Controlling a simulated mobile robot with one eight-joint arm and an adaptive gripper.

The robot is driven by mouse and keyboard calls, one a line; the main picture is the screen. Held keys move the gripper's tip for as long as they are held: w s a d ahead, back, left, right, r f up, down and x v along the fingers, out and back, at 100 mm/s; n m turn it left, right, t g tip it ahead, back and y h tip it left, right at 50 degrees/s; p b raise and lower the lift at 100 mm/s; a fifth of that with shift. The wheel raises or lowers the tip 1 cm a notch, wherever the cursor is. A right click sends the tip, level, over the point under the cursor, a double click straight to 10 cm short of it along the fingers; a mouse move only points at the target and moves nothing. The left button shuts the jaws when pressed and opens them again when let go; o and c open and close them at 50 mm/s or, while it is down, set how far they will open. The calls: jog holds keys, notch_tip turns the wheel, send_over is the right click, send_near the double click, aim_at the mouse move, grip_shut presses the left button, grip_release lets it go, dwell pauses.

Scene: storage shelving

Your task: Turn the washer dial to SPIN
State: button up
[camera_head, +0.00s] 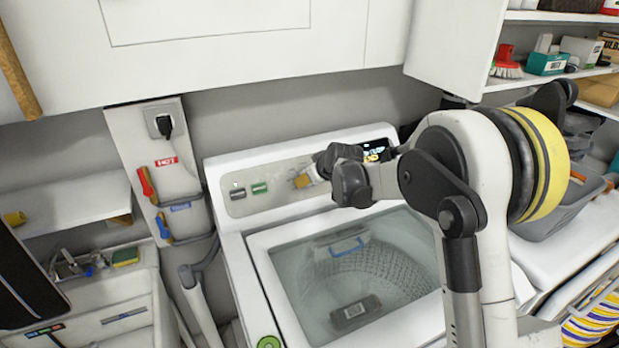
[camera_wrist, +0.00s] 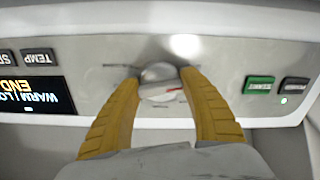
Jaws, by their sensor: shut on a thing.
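The washer (camera_head: 260,235) is a white top loader with its control panel (camera_head: 270,193) along the back edge. The dial (camera_wrist: 160,85) is a round silver knob with a red mark on its lower right in the wrist view, where the panel appears upside down. My gripper (camera_wrist: 161,88) has its two yellow fingers on either side of the dial, shut on it. In the head view my gripper (camera_head: 309,177) reaches the panel from the right, and the dial is hidden there. I cannot read a SPIN label by the dial.
A lit display (camera_wrist: 32,93) and a green button (camera_wrist: 258,85) flank the dial. The washer's glass lid (camera_head: 350,275) lies in front of the panel. White cabinets (camera_head: 230,30) hang above. A grey basket (camera_head: 565,205) stands at the right, and hoses and taps (camera_head: 165,200) are at the left.

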jog(key=shift+n, duration=2)
jog(key=o, duration=1.2)
jog(key=v, duration=1.2)
